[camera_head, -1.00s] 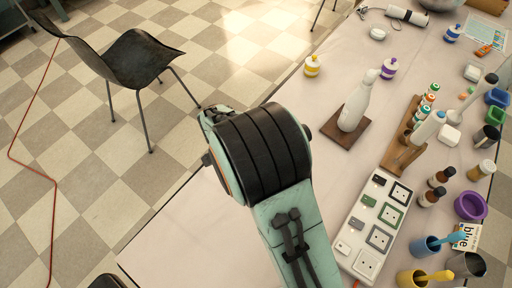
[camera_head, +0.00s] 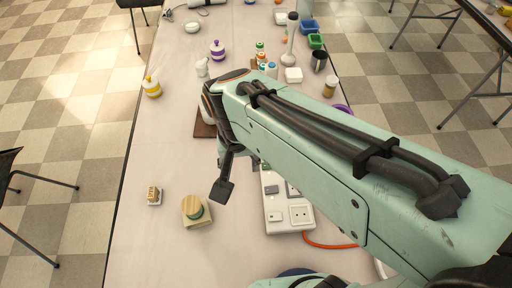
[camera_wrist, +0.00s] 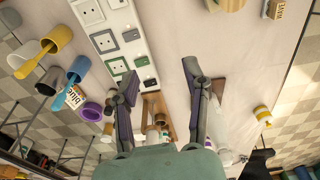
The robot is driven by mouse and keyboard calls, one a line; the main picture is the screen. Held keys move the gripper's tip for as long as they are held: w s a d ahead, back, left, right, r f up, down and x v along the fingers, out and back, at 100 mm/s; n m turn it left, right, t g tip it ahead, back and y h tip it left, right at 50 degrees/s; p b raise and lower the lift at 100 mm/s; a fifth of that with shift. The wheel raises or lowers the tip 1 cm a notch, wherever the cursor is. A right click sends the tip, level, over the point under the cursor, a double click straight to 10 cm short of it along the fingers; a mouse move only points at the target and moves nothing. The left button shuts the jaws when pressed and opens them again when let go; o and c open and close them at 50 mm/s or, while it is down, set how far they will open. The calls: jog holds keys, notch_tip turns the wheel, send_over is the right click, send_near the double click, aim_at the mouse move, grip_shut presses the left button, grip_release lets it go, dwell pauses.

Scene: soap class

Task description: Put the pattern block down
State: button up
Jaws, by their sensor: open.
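A tan block with a green round piece on top (camera_head: 197,211) rests on the table at the near left in the head view. A small pale block with dark markings (camera_head: 153,195) stands to its left. I cannot tell which one is the pattern block. In the wrist view, the tan block (camera_wrist: 226,4) and the marked block (camera_wrist: 277,9) are cut off by the top edge. My gripper (camera_wrist: 163,70) is open, with nothing between its fingers. In the head view a dark finger (camera_head: 223,188) shows above and beyond the tan block, apart from it.
A white socket panel (camera_head: 288,218) with an orange cable lies right of the blocks. A brown board (camera_head: 204,130) is partly hidden by my arm. A yellow-and-white bottle (camera_head: 151,87) stands near the left table edge (camera_head: 122,170). The near-left table is mostly clear.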

jog(key=s+d+r+n+g+y, duration=0.1)
jog(key=s+d, duration=0.7)
jog(key=s, duration=0.3)
jog(key=shift+s+d+r, duration=0.15)
jog(key=shift+s+d, duration=0.15)
jog(key=shift+d, duration=0.1)
dwell(0.3)
